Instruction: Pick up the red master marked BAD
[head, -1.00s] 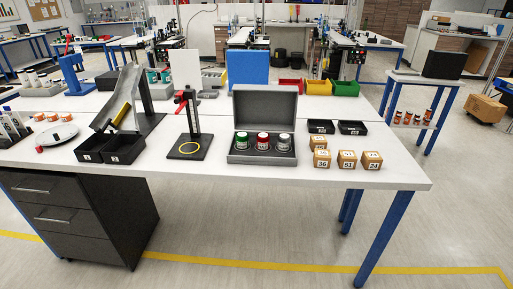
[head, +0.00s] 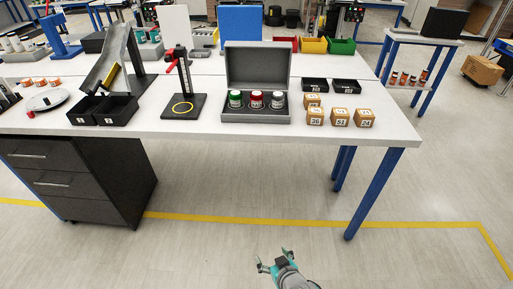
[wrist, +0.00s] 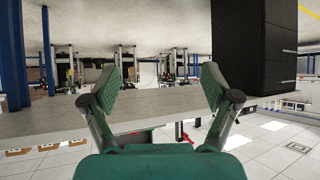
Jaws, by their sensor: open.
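The red master (head: 256,101) stands upright in an open grey case (head: 230,118) on the white table, in the head view. The BAD marking is too small to read. My gripper (head: 273,262) is open and empty, low in front of the table and well apart from the case. In the wrist view my gripper's two fingers (wrist: 160,88) are spread with nothing between them. The master cannot be made out in the wrist view.
Numbered wooden blocks (head: 340,117) and small black trays (head: 346,86) stand right of the case. A stand with a yellow ring (head: 183,108) is to its left. The white table's (head: 300,139) front edge lies between my gripper and the case. The floor in front is clear.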

